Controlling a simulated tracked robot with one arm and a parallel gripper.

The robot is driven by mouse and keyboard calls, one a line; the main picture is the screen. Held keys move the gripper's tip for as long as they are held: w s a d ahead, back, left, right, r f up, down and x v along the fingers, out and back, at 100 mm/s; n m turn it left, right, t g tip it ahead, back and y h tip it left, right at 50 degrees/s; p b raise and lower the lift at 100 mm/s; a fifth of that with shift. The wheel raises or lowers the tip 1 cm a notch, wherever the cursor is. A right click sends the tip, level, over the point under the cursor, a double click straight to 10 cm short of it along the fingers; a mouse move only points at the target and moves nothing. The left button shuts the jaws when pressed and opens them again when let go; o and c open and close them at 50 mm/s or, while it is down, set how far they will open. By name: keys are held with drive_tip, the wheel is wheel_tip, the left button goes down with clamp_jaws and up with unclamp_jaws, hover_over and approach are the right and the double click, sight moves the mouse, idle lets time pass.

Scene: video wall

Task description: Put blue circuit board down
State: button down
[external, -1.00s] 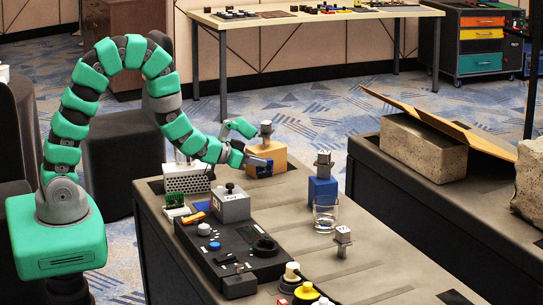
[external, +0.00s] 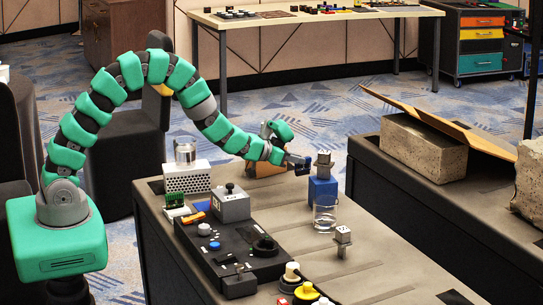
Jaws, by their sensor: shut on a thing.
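My gripper (external: 290,148) is at the right end of the green arm, over the back part of the dark console table. A small dark blue piece (external: 303,166), which looks like the blue circuit board, is at its lower finger. The gripper is shut on it; the grip itself is small and hard to see. The piece is just left of the blue block (external: 322,190), which has a grey metal figure (external: 323,164) on top. I cannot tell whether the piece touches the table or the block. An orange block (external: 262,169) is partly hidden behind my gripper.
A clear glass (external: 325,214) stands in front of the blue block, with another metal figure (external: 342,240) nearer. A black control panel (external: 232,245), a grey joystick box (external: 230,205) and a green circuit board (external: 174,200) are at left. The table's right front is mostly clear.

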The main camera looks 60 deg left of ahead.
sight(296, 173)
drive_tip(key=shift+w, duration=0.15)
drive_tip(key=shift+f+b, duration=0.4)
drive_tip(key=shift+f, duration=1.3)
drive_tip(key=shift+f, duration=0.1)
drive_tip(key=c, duration=1.4)
unclamp_jaws()
drive_tip(key=shift+r, duration=0.2)
drive_tip(key=p+v, duration=0.1)
drive_tip(key=v, duration=1.1)
